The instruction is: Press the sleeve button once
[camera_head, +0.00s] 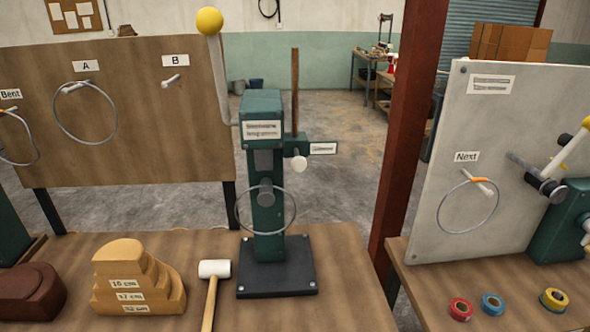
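Neither of my grippers shows in the head view. No part in view is readably marked as a sleeve button. A green upright press (265,225) stands on a black base plate on the near table. It has a lever with a yellow ball (210,21) pointing up at its left. A small white knob (299,164) sits at its right side, beside a small label (323,148) too small to read. A thin grey hoop (237,221) hangs at the front of the press, around a round grey peg end (265,193).
A white-headed mallet (214,269) and a stepped tan block (133,277) lie left of the press. A brown board with hoops (150,120) stands behind. A red-brown post (405,130) separates this table from one with a grey "Next" panel (500,125) and tape rolls (492,304).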

